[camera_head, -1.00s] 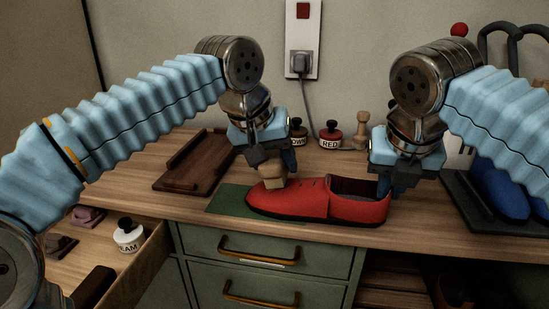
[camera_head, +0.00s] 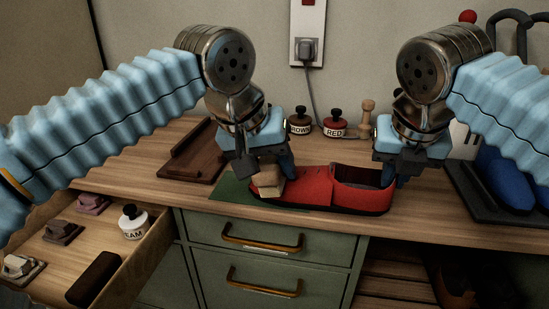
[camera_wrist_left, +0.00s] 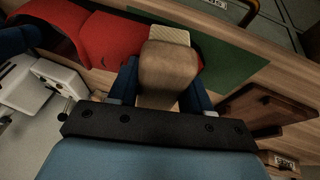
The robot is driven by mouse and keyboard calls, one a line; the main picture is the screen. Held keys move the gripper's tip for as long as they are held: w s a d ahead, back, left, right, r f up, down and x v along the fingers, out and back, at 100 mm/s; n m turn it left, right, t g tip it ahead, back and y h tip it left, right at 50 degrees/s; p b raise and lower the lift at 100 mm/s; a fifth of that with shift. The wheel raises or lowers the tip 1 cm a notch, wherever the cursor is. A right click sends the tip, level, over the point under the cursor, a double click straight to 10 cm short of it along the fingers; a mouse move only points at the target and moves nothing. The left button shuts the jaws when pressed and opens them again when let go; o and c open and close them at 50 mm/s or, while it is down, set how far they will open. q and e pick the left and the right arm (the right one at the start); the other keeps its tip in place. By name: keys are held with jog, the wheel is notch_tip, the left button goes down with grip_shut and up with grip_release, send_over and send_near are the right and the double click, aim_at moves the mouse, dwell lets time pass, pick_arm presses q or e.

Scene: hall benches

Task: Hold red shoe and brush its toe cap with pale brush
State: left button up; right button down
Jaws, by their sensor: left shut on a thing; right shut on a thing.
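The red shoe (camera_head: 318,186) lies on the bench with its toe to the left, over a green mat (camera_head: 229,189). My left gripper (camera_head: 266,170) is shut on the pale brush (camera_head: 269,183), a light wooden block at the toe cap. In the left wrist view the brush (camera_wrist_left: 168,68) sits between the fingers, its ribbed pale end over the red shoe (camera_wrist_left: 108,42). The brush hides part of the toe; exact contact is hard to tell. My right gripper (camera_head: 396,168) is shut on the heel end of the shoe.
A dark wooden tray (camera_head: 190,152) stands behind on the left. Labelled jars (camera_head: 334,126) stand at the back. An open drawer (camera_head: 150,255) at front left holds a white jar (camera_head: 132,222), small brushes and a dark block. Blue shoes (camera_head: 500,180) sit on a dark tray at right.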

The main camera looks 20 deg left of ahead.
pick_arm(q)
jog(key=shift+s+f, duration=0.1)
jog(key=shift+s, duration=0.15)
jog(key=shift+w+a, duration=0.2)
jog(key=shift+w, duration=0.85)
jog(key=shift+w+a, duration=0.2)
jog(key=shift+w, duration=0.85)
jog(key=shift+w+a, duration=0.2)
jog(key=shift+w, duration=0.85)
jog(key=shift+s+d+f, duration=0.1)
jog(key=shift+s+d, duration=0.15)
jog(key=shift+s, duration=0.65)
jog(key=shift+s+d+f, duration=0.1)
jog(key=shift+s+d, duration=0.15)
jog(key=shift+s, duration=0.65)
jog(key=shift+s+d+r, duration=0.1)
jog(key=shift+s, duration=0.65)
jog(key=shift+s+d+r, duration=0.1)
jog(key=shift+s, duration=0.6)
jog(key=shift+w+a+r, duration=0.1)
jog(key=shift+w+a, duration=0.1)
jog(key=shift+w, duration=0.75)
jog(key=shift+w+a+r, duration=0.1)
jog(key=shift+w+a, duration=0.1)
jog(key=shift+w, duration=0.7)
jog(key=shift+w+a+f, duration=0.1)
jog(key=shift+w+a, duration=0.05)
jog(key=shift+w, duration=0.55)
jog(key=shift+w+a, duration=0.1)
jog(key=shift+w, duration=0.55)
